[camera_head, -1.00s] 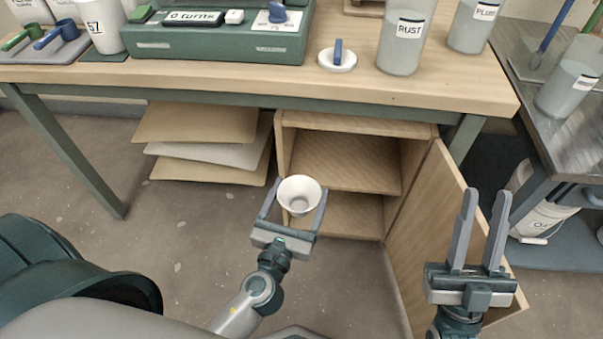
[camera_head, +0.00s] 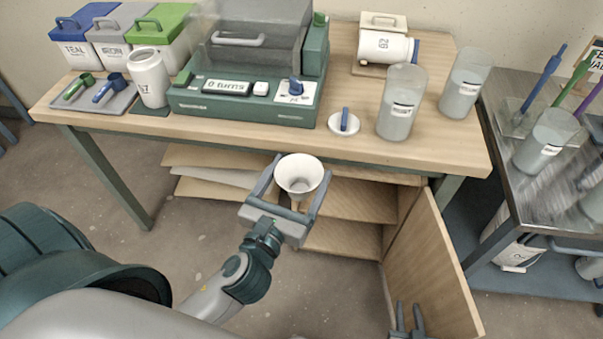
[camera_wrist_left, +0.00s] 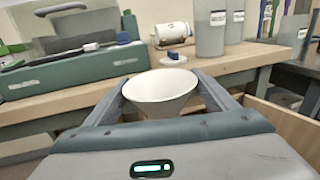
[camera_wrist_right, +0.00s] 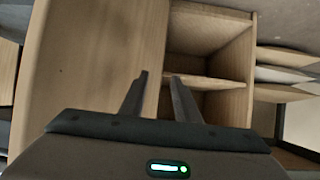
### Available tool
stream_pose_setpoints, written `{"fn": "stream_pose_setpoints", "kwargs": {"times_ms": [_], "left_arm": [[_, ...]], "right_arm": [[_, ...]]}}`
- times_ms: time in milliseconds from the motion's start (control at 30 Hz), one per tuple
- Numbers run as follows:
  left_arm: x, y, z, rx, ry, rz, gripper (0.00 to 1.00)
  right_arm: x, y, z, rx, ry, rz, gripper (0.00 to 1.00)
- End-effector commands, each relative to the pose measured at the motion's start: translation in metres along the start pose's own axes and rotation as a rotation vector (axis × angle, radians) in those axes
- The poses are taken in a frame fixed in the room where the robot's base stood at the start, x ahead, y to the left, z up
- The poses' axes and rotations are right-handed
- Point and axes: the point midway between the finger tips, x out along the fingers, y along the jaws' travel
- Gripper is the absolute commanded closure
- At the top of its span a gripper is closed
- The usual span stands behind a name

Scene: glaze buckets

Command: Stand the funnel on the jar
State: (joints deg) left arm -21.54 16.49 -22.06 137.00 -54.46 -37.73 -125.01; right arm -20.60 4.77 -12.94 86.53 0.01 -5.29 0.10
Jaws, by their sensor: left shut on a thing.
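The white funnel (camera_head: 300,177) is held upright, wide mouth up, in front of the bench edge. It also shows in the left wrist view (camera_wrist_left: 160,93). My left gripper (camera_head: 301,168) is shut on it, one finger on each side. A white jar (camera_head: 149,80) with a numbered label stands upright on a dark mat at the bench's left. Another white cylinder (camera_head: 384,46) with a label lies on its side on a wooden stand at the back. My right gripper (camera_head: 408,315) is low by the cabinet door, its fingers apart and empty, as the right wrist view (camera_wrist_right: 157,80) shows.
A green machine (camera_head: 245,98) stands between jar and bench middle. A white lid with blue handle (camera_head: 343,123) and grey containers (camera_head: 400,104) are to its right. Lidded bins (camera_head: 160,32) and scoops on a tray (camera_head: 96,106) are left. The cabinet door (camera_head: 432,265) hangs open.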

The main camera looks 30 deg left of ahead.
Motion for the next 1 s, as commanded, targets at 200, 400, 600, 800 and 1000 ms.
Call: {"fn": "stream_pose_setpoints", "kwargs": {"times_ms": [200, 400, 600, 800, 1000], "left_arm": [[-0.007, -0.002, 0.07, 0.001, -0.001, -0.035, 0.44], [-0.011, -0.004, 0.095, 0.001, 0.0, -0.054, 0.44], [-0.012, -0.004, 0.099, 0.0, 0.002, -0.06, 0.44], [-0.012, -0.004, 0.098, 0.0, 0.001, -0.059, 0.44], [-0.012, -0.004, 0.099, 0.001, 0.001, -0.059, 0.44]], "right_arm": [[-0.049, 0.004, 0.093, 0.018, -0.343, 0.013, 0.71], [-0.083, 0.005, 0.144, 0.029, -0.517, 0.02, 0.71], [-0.093, 0.005, 0.161, 0.032, -0.567, 0.022, 0.71], [-0.092, 0.005, 0.161, 0.032, -0.566, 0.021, 0.71], [-0.092, 0.005, 0.16, 0.032, -0.564, 0.021, 0.71]]}}
